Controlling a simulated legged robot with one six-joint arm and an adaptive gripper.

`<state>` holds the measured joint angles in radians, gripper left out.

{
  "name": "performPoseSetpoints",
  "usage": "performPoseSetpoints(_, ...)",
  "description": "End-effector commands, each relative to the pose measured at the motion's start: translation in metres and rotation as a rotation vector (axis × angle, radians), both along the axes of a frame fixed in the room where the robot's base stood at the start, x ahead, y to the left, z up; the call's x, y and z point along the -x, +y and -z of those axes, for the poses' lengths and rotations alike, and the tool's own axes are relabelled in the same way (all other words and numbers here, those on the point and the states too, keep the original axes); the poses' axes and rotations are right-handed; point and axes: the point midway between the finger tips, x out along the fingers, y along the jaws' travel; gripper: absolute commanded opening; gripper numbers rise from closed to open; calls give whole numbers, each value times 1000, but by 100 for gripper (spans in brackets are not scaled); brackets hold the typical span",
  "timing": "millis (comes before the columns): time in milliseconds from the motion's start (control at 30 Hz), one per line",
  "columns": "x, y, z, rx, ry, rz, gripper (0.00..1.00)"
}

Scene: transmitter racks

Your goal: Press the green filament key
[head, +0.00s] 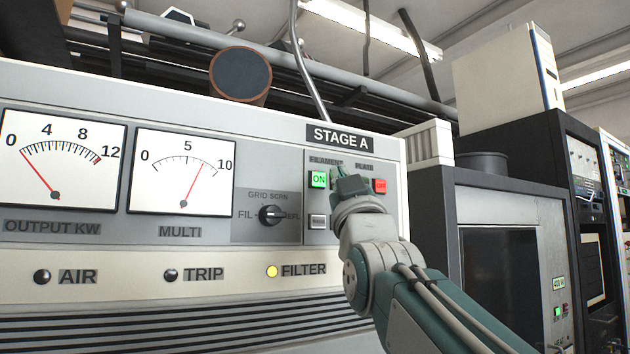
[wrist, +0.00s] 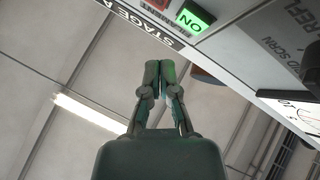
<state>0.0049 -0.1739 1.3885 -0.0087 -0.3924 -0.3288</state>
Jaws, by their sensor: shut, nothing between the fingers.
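The green filament key (head: 317,179), marked ON and lit, sits under the FILAMENT label on the STAGE A panel (head: 372,225). It also shows at the top of the wrist view (wrist: 194,17). My gripper (wrist: 160,66) is shut and empty, its fingertips together, with a green tint on them. In the wrist view the fingertips are below and left of the key, and a gap shows between them in the picture.
A red OFF key (head: 381,186) is right of my gripper under PLATE. A grey key (head: 317,222) is below the green one, and a black selector knob (head: 271,215) is to the left. Two meters fill the panel's left. A dark cabinet (head: 500,250) stands at right.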

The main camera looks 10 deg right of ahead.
Motion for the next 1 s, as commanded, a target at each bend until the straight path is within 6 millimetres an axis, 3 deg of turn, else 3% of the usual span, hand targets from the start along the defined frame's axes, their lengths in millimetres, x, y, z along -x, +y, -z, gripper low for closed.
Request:
performPoseSetpoints(300,21,-7,0,0,0,0,0)
performPoseSetpoints(1000,21,-7,0,0,0,0,0)
